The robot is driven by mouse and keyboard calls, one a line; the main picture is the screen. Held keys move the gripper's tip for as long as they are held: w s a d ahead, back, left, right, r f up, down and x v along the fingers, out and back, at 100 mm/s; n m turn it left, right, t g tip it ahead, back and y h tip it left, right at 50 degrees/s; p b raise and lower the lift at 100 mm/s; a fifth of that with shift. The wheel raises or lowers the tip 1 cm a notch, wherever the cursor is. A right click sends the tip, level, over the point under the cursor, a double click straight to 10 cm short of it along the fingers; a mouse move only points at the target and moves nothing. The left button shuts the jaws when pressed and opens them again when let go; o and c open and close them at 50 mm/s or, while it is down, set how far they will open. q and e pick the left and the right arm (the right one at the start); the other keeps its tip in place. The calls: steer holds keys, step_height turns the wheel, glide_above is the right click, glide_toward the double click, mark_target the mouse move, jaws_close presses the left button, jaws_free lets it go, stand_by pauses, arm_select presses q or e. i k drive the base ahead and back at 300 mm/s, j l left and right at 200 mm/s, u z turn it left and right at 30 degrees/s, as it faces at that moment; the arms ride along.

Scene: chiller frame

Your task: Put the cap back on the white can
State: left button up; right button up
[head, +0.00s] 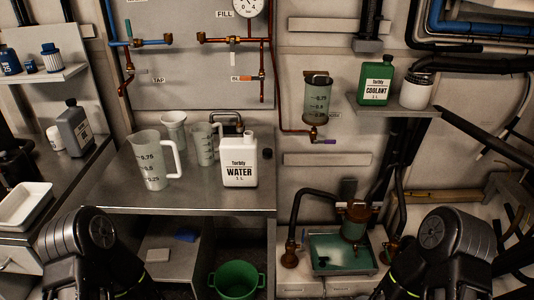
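The white can (239,172), labelled Torbly WATER 1 L, stands upright near the right end of the grey metal table (200,200). Its white neck shows at the top with no cap on it. A small black cap (267,153) lies on the table just right of the can, apart from it. Parts of both my arms show at the lower left and lower right corners, but neither gripper is in view.
A green coolant can (376,82) and a white jar (416,92) sit on the right shelf. A green bucket (237,280) is below the table. The table's front is clear.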

mark_target(239, 161)
steer(key=i+l, duration=0.95)
steer(key=l+u, duration=0.1)
steer(key=u, duration=1.15)
